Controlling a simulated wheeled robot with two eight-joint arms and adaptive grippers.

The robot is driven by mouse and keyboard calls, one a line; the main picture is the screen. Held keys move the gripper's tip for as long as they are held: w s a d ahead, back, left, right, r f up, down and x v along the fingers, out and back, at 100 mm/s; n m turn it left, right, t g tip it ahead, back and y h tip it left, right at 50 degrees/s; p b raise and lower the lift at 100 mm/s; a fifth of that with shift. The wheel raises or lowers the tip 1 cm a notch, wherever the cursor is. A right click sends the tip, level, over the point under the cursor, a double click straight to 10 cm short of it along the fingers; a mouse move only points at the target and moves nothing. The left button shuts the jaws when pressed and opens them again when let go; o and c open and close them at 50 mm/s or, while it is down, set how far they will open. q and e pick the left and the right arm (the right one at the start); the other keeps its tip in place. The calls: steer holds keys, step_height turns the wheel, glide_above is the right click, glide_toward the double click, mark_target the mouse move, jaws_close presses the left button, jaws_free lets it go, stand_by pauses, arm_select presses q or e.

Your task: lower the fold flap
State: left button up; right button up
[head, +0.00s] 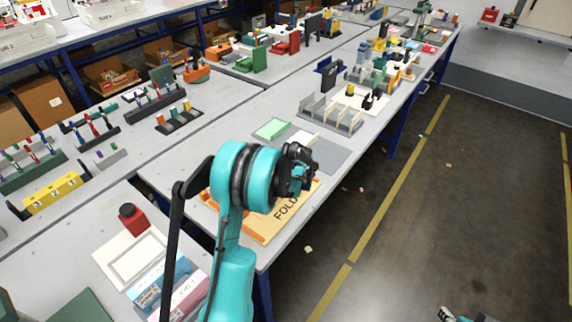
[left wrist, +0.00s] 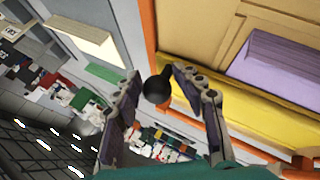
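The tan fold board (head: 262,228), marked "FOLD" and edged with orange, lies at the near end of the middle table, partly hidden by my left arm. In the left wrist view its tan and yellow panels (left wrist: 195,30) fill the upper right, with an orange strip along the side. I cannot tell how far the flap is raised. A round black knob (left wrist: 156,89) shows between the fingertips of my left gripper (left wrist: 158,78). The fingers are apart, and I see no clear contact. In the head view this gripper (head: 300,170) is above the board. My right gripper (head: 446,314) shows only partly at the bottom edge.
A purple block (left wrist: 268,62) is beside the yellow strip. Behind the board are a green pad (head: 271,129) and a grey slotted rack (head: 330,112). A red block with a black knob (head: 132,218) stands on the left table. The floor to the right is mostly open.

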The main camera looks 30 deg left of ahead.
arm_select(q)
steer(key=shift+a, duration=0.1)
steer(key=v, duration=1.2)
steer(key=s+d+r+m+h, duration=0.1)
steer(key=s+d+m+h, duration=0.2)
steer(key=s+d+m, duration=0.7)
steer(key=s+d+r+m+t+h, duration=0.1)
steer(key=s+d+r+m+h, duration=0.1)
steer(key=s+d+m, duration=0.8)
steer(key=s+d+h, duration=0.1)
steer(key=s, duration=0.5)
steer(key=shift+r+m, duration=0.3)
